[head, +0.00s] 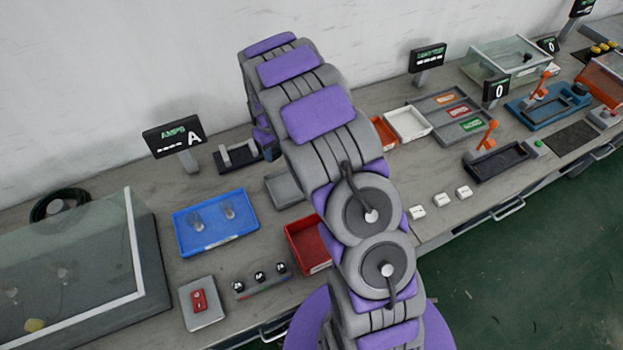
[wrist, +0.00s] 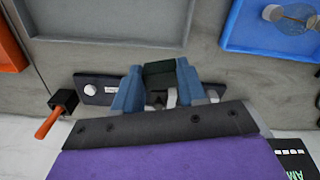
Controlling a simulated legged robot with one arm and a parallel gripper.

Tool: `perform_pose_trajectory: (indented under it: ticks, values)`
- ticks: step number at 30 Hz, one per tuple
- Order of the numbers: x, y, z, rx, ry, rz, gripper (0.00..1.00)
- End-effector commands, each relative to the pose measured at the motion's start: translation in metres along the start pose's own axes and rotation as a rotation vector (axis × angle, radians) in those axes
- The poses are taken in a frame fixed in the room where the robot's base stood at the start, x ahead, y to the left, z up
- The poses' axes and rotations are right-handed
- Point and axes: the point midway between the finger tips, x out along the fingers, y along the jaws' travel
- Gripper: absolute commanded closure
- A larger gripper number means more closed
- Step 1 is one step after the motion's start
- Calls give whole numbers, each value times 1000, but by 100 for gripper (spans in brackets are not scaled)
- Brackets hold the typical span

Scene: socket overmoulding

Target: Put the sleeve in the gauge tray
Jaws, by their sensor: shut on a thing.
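My gripper (wrist: 157,78) shows in the wrist view with two blue fingers shut on a dark green-black block (wrist: 159,68), which may be the sleeve. Most of the block is hidden between the fingers. The fingers are over a dark fixture plate (wrist: 100,84) with a pale round knob; I cannot tell whether the block touches it. In the head view my arm hides the fingertips. A grey tray (head: 283,190) lies on the bench beside my arm, and a grey tray wall shows in the wrist view (wrist: 110,42). No readable label marks the gauge tray.
A blue tray (head: 181,237) with clear parts, a red bin (head: 300,232) and a glass-covered box (head: 148,262) stand nearby. An orange lever (wrist: 48,122) sits beside the fixture plate. A display on a post (head: 174,137) stands behind. Bare bench lies between the trays.

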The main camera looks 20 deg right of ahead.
Motion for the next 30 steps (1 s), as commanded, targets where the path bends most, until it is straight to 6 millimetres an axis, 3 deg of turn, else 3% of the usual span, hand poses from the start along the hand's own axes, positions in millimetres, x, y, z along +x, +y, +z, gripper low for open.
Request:
perform_pose_trajectory:
  ticks: [6,12,17,24,30]
  values:
    - [8,10,40,184,-6,-2,92]
    - [11,14,55,267,-1,0,92]
    - [24,14,59,281,-6,-2,92]
    - [66,14,58,279,-4,-1,92]
    - [84,14,59,279,-5,-2,92]
